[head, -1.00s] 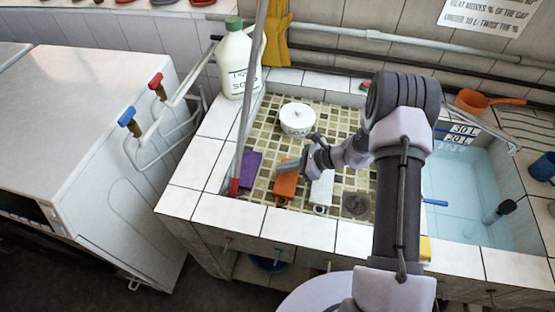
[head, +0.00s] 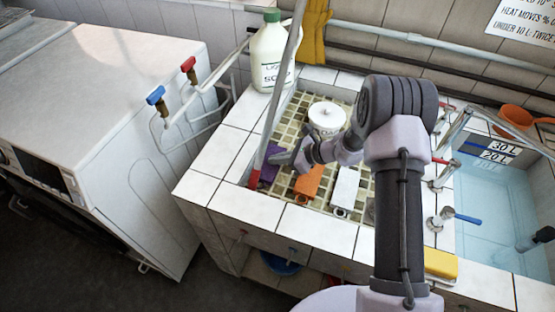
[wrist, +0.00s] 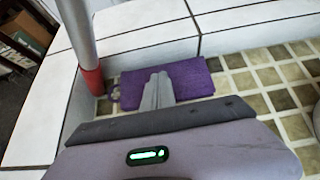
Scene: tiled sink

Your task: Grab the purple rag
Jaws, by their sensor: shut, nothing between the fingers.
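The purple rag (head: 270,163) lies flat on the tiled sink floor, in the left corner of the basin. In the wrist view the rag (wrist: 192,77) lies beneath and beyond my gripper (wrist: 158,76), whose fingers are together and overlap the rag's middle in the picture. In the head view my gripper (head: 283,157) hangs over the rag's right side and hides part of it. Nothing is between the fingers. I cannot tell whether the fingertips touch the rag.
An upright pole with a red foot (head: 254,178) stands left of the rag. An orange cloth (head: 308,182) and a white cloth (head: 345,188) lie to the right. The sink rim (head: 242,205) is in front.

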